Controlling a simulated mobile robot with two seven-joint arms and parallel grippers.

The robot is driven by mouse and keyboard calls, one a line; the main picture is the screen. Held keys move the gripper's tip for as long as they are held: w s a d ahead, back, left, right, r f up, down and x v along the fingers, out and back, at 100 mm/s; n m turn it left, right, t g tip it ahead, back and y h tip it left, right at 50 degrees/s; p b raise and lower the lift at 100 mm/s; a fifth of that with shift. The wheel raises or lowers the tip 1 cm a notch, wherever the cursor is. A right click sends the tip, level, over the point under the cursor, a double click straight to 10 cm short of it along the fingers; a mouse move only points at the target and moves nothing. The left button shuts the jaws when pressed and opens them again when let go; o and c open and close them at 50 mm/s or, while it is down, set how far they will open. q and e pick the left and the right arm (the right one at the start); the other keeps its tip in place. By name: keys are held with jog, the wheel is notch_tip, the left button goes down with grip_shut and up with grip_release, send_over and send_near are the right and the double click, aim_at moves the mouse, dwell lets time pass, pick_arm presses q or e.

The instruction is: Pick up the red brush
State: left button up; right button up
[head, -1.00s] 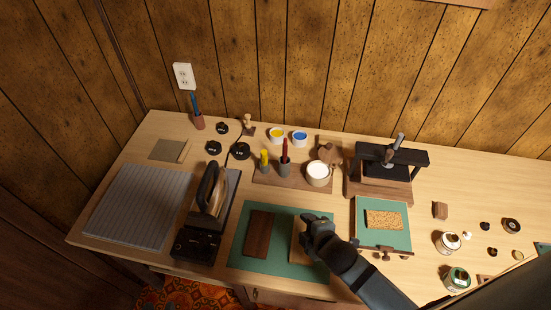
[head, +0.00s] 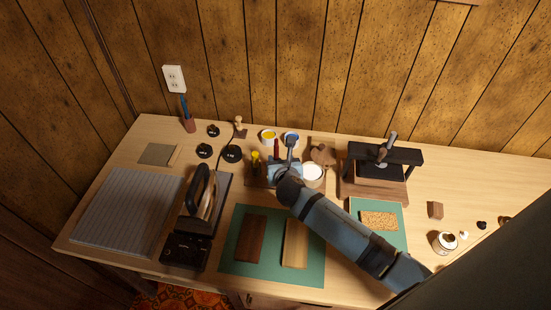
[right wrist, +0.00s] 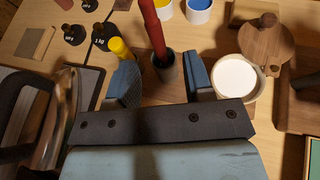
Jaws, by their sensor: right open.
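The red brush (right wrist: 153,28) stands upright in a dark grey cup (right wrist: 167,75) in the right wrist view. In the head view the brush (head: 277,148) shows just left of my right gripper, and its cup is mostly hidden. My right gripper (right wrist: 161,66) is open, with one blue-grey finger on each side of the brush and cup in the wrist view. I cannot tell whether the fingers touch the cup. In the head view my right gripper (head: 284,163) is over the holder board. My left gripper is not in view.
A yellow brush (head: 255,160) stands left of the red one. A white pot (head: 313,174) is close on the right. Yellow (head: 268,136) and blue (head: 291,138) paint pots stand behind. An iron (head: 201,193) is on the left, a press (head: 384,160) on the right.

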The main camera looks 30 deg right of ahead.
aim_at(277, 154)
jog(key=x, duration=0.8)
jog(key=shift+w+a+f, duration=0.15)
jog(key=shift+f, duration=0.05)
grip_shut()
